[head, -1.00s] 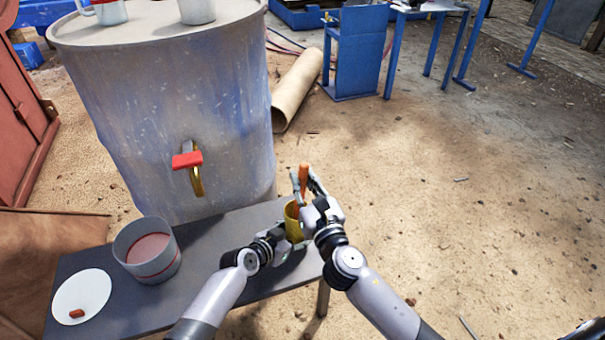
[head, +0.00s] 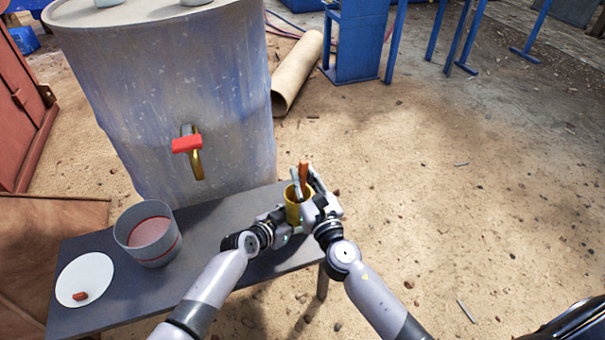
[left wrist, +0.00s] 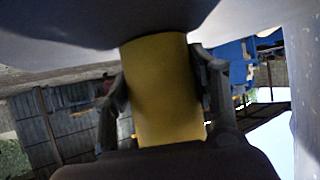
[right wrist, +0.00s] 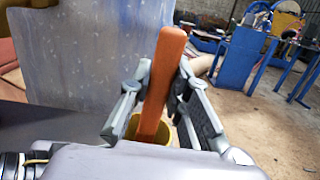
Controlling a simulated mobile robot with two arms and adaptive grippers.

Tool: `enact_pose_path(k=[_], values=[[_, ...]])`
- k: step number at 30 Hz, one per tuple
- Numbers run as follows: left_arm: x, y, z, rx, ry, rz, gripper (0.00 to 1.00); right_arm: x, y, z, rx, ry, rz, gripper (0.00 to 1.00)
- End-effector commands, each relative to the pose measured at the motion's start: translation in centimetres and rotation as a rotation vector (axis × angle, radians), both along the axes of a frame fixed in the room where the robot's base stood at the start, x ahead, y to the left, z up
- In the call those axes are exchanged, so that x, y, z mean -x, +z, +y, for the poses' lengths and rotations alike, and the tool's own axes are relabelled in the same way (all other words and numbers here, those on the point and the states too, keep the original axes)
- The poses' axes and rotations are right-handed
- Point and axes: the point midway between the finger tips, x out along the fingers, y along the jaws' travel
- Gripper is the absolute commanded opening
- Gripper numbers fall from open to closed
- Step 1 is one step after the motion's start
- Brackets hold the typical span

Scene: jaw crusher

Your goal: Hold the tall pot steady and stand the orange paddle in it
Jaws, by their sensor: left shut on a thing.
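The tall yellow pot (head: 291,209) stands upright near the right end of the dark bench. My left gripper (head: 283,222) is shut around it. In the left wrist view the yellow wall of the pot (left wrist: 163,90) fills the space between the fingers. The orange paddle (head: 304,174) is upright with its lower end inside the pot's mouth. In the right wrist view the paddle (right wrist: 160,85) leans slightly right, and its bottom is hidden in the pot. My right gripper (head: 308,183) has a finger on each side of the paddle. Whether both fingers press on it is unclear.
On the bench (head: 215,235) stand a grey bowl (head: 149,250) with reddish contents and a white plate (head: 87,282) with a small orange-brown piece. A large drum (head: 150,90) with a red-handled tap (head: 187,145) stands behind. Open dirt ground lies to the right.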

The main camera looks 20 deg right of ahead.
Motion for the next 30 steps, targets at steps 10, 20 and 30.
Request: enact_pose_path(k=[10, 20, 30], values=[[0.0, 0.0, 0.0, -0.001, 0.0, 0.001, 0.38, 0.0, 0.1, 0.0, 0.001, 0.0, -0.001, 0.4], [0.0, 0.0, 0.0, -0.001, 0.0, 0.001, 0.38, 0.3, 0.0, 0.0, 0.001, 0.0, 0.0, 0.4], [0.0, -0.1, 0.0, -0.001, 0.0, 0.001, 0.38, 6.3, -0.7, -0.2, 0.002, 0.001, 0.004, 0.4]])
